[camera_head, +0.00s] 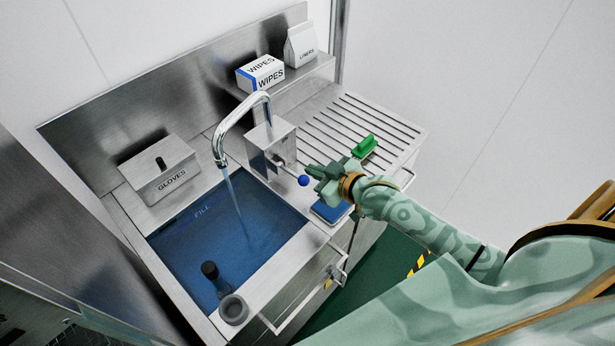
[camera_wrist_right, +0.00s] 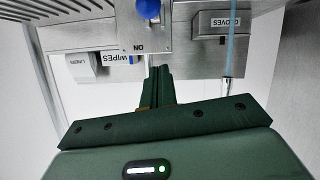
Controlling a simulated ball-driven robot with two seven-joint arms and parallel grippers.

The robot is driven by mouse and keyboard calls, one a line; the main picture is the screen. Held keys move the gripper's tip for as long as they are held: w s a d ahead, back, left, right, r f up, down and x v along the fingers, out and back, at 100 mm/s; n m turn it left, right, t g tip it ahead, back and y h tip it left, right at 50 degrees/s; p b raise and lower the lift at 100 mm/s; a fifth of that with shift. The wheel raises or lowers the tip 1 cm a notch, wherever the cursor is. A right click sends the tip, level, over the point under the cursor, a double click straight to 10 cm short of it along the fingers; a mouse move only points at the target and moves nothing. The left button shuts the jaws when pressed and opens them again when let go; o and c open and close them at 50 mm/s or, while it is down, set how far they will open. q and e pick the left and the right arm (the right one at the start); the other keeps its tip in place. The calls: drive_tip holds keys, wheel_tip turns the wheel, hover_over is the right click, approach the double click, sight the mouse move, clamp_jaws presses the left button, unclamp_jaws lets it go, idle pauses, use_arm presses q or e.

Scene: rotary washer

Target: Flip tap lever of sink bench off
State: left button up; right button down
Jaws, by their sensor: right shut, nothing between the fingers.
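The tap's metal block (camera_head: 272,150) stands behind the sink, with a curved chrome spout (camera_head: 246,108). A water stream (camera_head: 234,196) runs from the spout into the blue-bottomed sink (camera_head: 215,245). The tap lever (camera_head: 290,172) sticks out of the block's front and ends in a blue knob (camera_head: 303,180). My right gripper (camera_head: 314,172) is shut and empty, just right of the knob; I cannot tell whether they touch. In the wrist view the blue knob (camera_wrist_right: 148,8) is at the top edge, beyond my right gripper's fingers (camera_wrist_right: 160,75). My left gripper is out of view.
A gloves box (camera_head: 160,172) stands left of the tap. A wipes box (camera_head: 260,73) and a liners bag (camera_head: 301,45) sit on the back shelf. A green object (camera_head: 364,147) lies on the ribbed drainboard (camera_head: 350,118), right of my gripper. A dark upright plug (camera_head: 212,277) stands in the sink.

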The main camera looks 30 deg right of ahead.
sight(296, 176)
drive_tip(key=w+f+b, duration=0.1)
drive_tip(key=w+f, duration=0.2)
drive_tip(key=f, duration=0.2)
drive_tip(key=shift+w+a+f+b, duration=0.15)
drive_tip(key=shift+w+f+b, duration=0.1)
drive_tip(key=shift+b, duration=0.15)
drive_tip(key=shift+f, duration=0.15)
drive_tip(key=shift+s+f+b, duration=0.25)
drive_tip(key=shift+f+b, duration=0.05)
drive_tip(key=shift+f, duration=0.6)
drive_tip(key=shift+s+f+b, duration=0.25)
drive_tip(key=shift+f+b, duration=0.05)
drive_tip(key=shift+f, duration=0.6)
drive_tip(key=shift+f+b, duration=0.65)
drive_tip(key=shift+f, duration=0.8)
drive_tip(key=shift+w+f+b, duration=0.15)
drive_tip(key=shift+f+b, duration=0.15)
drive_tip(key=shift+f, duration=0.3)
